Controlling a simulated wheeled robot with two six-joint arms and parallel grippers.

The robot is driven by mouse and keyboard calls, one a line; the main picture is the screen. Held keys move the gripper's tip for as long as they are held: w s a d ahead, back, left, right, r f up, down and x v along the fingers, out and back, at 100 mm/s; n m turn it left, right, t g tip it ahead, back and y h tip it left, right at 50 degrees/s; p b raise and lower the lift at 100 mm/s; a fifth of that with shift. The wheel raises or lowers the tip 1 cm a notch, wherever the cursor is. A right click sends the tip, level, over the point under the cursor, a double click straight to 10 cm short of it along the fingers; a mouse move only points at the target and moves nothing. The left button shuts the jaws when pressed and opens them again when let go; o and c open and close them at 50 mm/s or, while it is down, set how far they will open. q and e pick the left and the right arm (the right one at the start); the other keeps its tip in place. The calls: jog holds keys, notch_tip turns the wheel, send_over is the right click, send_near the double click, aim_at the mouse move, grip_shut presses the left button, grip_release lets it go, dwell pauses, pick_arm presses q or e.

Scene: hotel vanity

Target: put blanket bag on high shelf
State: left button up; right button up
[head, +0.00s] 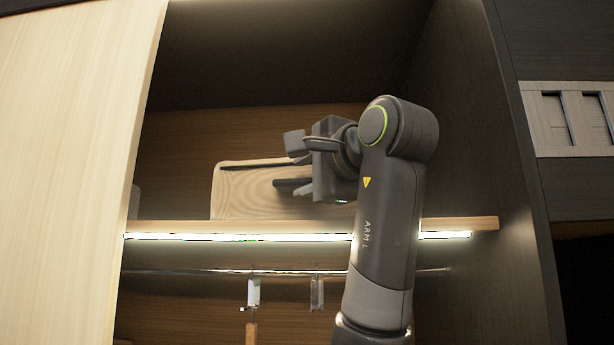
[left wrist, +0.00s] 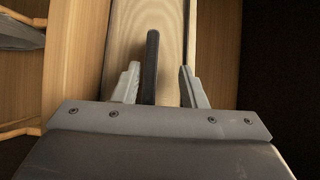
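The blanket bag (head: 245,190) is a beige, box-like bag with a dark seam along its top. It appears to stand on the high shelf (head: 180,226), near the middle; its right part is hidden behind my left arm. My left gripper (head: 296,187) is at the bag's front, beside a dark handle. In the left wrist view the fingers (left wrist: 158,86) are apart, with the dark handle (left wrist: 152,60) between them, closer to the left finger. A gap shows between the handle and the right finger. The beige bag (left wrist: 173,45) lies behind. My right gripper is not in view.
A light strip (head: 240,237) runs under the shelf edge. Below it are a rail (head: 200,271) and hanging hangers (head: 253,292). A pale wood panel (head: 70,150) bounds the left and a dark wall (head: 460,150) the right. Space above the bag is clear.

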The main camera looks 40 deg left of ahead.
pick_arm(q)
jog(key=shift+w+f, duration=0.15)
jog(key=shift+f, duration=0.05)
jog(key=shift+d+f+b, duration=0.1)
jog(key=shift+d+b, duration=0.15)
jog(key=shift+b, duration=0.05)
jog(key=b+v, duration=0.6)
jog(key=v, duration=1.1)
jog(key=shift+r, duration=0.35)
